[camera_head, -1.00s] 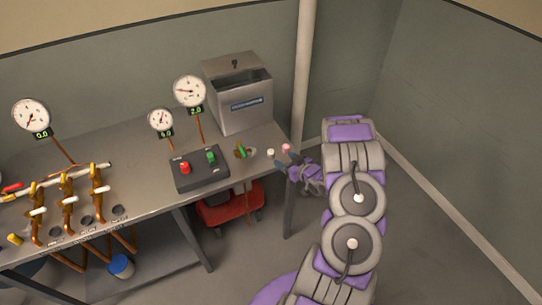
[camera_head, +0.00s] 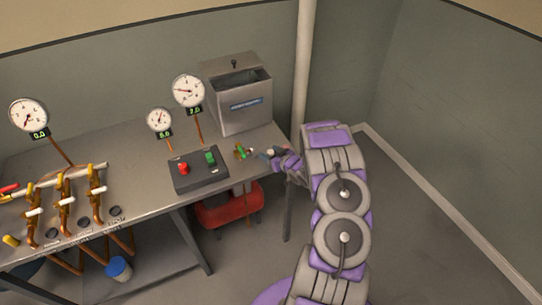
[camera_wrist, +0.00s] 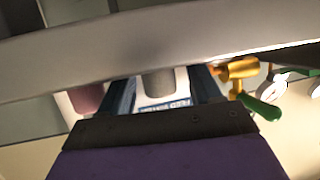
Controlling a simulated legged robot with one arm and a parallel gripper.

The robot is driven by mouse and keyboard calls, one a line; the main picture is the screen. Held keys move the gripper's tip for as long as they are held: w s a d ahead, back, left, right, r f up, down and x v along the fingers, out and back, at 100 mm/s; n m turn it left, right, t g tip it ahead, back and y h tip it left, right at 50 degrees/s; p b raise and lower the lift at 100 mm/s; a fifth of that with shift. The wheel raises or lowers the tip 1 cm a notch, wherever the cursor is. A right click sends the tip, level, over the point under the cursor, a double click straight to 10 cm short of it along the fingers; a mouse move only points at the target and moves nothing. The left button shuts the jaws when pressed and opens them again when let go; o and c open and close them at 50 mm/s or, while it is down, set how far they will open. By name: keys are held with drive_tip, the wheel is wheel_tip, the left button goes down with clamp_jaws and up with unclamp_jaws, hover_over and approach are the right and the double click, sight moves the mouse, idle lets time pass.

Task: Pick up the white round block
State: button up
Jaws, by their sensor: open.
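My gripper (camera_head: 272,154) is at the right end of the bench in the head view, with its jaws open. In the wrist view a pale grey-white round block (camera_wrist: 159,82) stands between the two dark fingers, with a gap on each side. A pinkish-red round block (camera_wrist: 86,98) lies outside the left finger. In the head view both blocks are hidden or too small to make out by my gripper.
A brass valve with a green handle (camera_wrist: 262,112) is close to the right finger. A black box (camera_head: 199,171) with red and green buttons is left of my gripper. A steel bin (camera_head: 240,108) stands behind. Copper pipes fill the bench's left.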

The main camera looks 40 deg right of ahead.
drive_tip(key=c, duration=1)
drive_tip(key=shift+c, duration=0.2)
drive_tip(key=shift+r, duration=0.1)
